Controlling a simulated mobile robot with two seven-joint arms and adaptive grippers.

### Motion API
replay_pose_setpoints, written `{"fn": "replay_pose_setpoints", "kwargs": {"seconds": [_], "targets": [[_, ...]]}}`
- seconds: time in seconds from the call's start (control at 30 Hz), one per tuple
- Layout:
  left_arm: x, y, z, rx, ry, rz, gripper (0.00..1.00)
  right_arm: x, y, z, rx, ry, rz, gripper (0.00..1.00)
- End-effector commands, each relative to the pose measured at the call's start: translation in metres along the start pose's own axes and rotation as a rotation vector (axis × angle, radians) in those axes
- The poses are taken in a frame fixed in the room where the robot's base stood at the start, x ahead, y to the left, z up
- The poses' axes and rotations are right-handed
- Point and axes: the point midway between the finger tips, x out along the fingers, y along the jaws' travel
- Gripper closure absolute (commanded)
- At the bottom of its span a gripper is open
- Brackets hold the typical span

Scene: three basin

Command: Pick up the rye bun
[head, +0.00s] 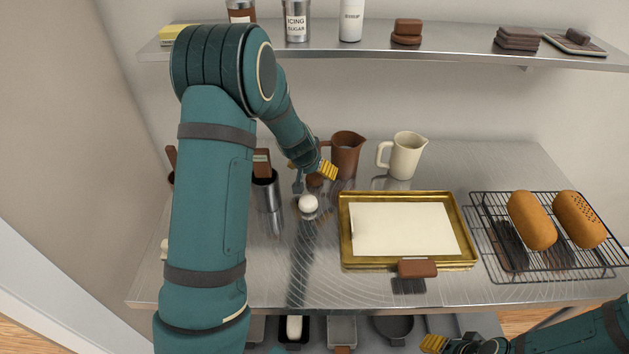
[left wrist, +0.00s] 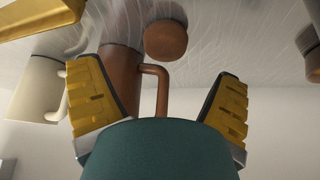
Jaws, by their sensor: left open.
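A round brown bun (head: 315,181), which looks like the rye bun, sits on the metal table, partly hidden by my left gripper (head: 313,170) in the head view. In the left wrist view the bun (left wrist: 166,40) shows whole, ahead of the spread yellow fingertips and apart from them. My left gripper (left wrist: 162,90) is open and empty. My right gripper (head: 436,343) is at the bottom edge of the head view; only one yellow finger pad shows clearly.
A brown jug (head: 347,151) stands close behind the bun, and a white ball (head: 308,205) lies in front. A cream jug (head: 405,156), a gold tray (head: 345,258) and a loaf rack (head: 496,266) are to the right. A metal canister (head: 266,193) stands left.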

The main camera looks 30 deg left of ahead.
Motion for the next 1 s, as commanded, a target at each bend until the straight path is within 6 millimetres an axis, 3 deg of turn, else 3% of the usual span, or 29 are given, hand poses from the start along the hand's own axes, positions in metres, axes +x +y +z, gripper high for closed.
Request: {"fn": "replay_pose_setpoints", "kwargs": {"seconds": [0.43,0.77,0.9,0.97,1.0], "targets": [[0.049,-0.005,0.004,-0.001,-0.001,-0.001,0.09,0.011,0.004,0.004,-0.003,-0.008,0.000,0.53],[0.055,-0.005,0.004,-0.001,-0.001,0.000,0.09,0.011,0.004,0.005,-0.003,-0.010,-0.001,0.53],[0.055,-0.005,0.004,-0.001,-0.001,0.000,0.56,0.011,0.004,0.005,-0.003,-0.009,-0.001,0.53],[0.055,-0.005,0.004,-0.001,-0.001,0.000,0.77,0.011,0.004,0.005,-0.003,-0.009,-0.001,0.53],[0.055,-0.005,0.004,-0.001,-0.001,0.000,0.83,0.011,0.004,0.005,-0.003,-0.009,-0.001,0.53]]}}
